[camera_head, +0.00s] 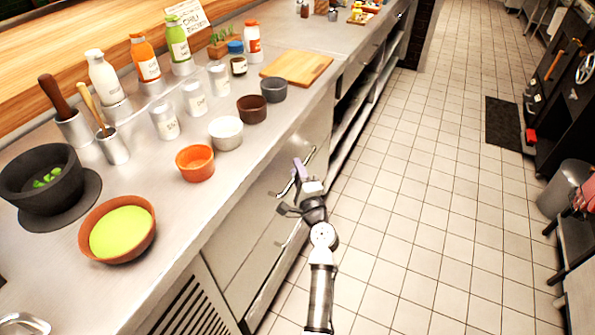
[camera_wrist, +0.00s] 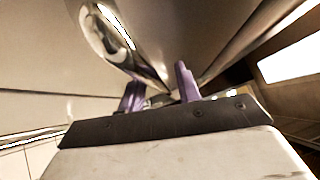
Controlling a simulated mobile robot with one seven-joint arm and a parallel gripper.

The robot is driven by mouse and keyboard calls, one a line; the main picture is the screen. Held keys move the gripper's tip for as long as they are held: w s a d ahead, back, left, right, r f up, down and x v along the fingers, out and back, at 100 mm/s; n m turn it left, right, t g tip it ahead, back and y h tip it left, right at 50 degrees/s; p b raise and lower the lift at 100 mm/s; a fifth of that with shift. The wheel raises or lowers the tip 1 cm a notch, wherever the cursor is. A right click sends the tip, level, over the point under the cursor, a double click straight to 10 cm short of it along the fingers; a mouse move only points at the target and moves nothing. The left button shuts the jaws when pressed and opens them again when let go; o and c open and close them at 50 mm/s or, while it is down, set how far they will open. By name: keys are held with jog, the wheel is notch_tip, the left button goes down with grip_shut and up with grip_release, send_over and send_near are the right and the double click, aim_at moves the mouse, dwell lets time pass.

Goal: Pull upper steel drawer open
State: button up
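The upper steel drawer (camera_head: 262,202) is in the counter front and looks shut. Its bar handle (camera_head: 284,188) runs along the front, just left of my gripper (camera_head: 300,172). In the wrist view the shiny handle (camera_wrist: 112,32) comes down from the upper left toward my gripper (camera_wrist: 158,88). The two purple fingers stand apart with a gap between them, so my gripper is open. Part of the handle lies close to the left finger. I cannot tell whether the bar is between the fingers or touches them.
A lower handle (camera_head: 293,235) sits below on the same cabinet front. The steel counter (camera_head: 180,225) above holds bowls, bottles and a cutting board (camera_head: 297,67). The tiled floor (camera_head: 430,200) to the right is clear. A grey bin (camera_head: 565,187) stands at the far right.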

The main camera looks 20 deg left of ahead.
grip_shut()
jog(key=s+d+b, duration=0.3)
jog(key=d, duration=1.3)
jog(key=s+d+b, duration=0.3)
jog(key=d+b, duration=0.1)
jog(key=d, duration=1.3)
jog(key=shift+s+d, duration=0.2)
jog(key=shift+s, duration=0.05)
grip_release()
jog(key=b+v, duration=0.1)
jog(key=v, duration=1.2)
jog(key=shift+s+d+b, duration=0.25)
jog(key=shift+s+b, duration=0.05)
jog(key=shift+b, duration=0.1)
